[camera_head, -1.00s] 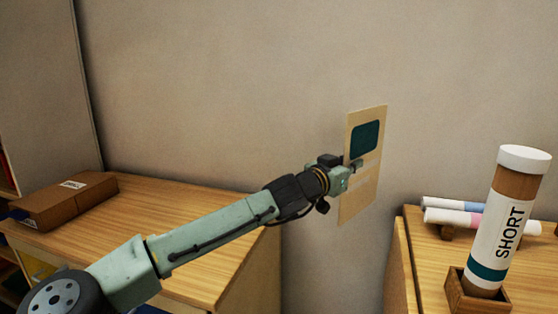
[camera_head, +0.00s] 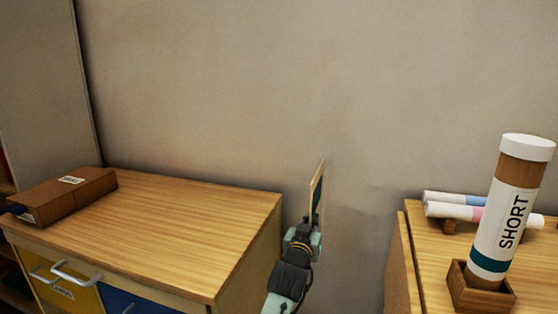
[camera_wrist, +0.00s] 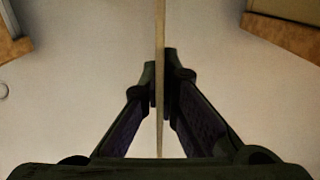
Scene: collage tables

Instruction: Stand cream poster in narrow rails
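The cream poster (camera_head: 317,192) is in the head view, in the gap between two wooden tables. It is upright and turned nearly edge-on, with a strip of its dark teal panel showing. My gripper (camera_head: 304,232) is at its lower part and shut on it. In the wrist view the poster (camera_wrist: 160,30) is a thin pale strip running between the two fingertips of my gripper (camera_wrist: 160,82), which press on it from both sides. I cannot make out any narrow rails in these views.
The left table (camera_head: 190,220) has a brown box (camera_head: 65,195) on it and drawers below. The right table (camera_head: 425,262) bears a tube marked SHORT (camera_head: 505,215) in a wooden holder (camera_head: 478,290) and rolled papers (camera_head: 455,206) behind it. The left table's right half is clear.

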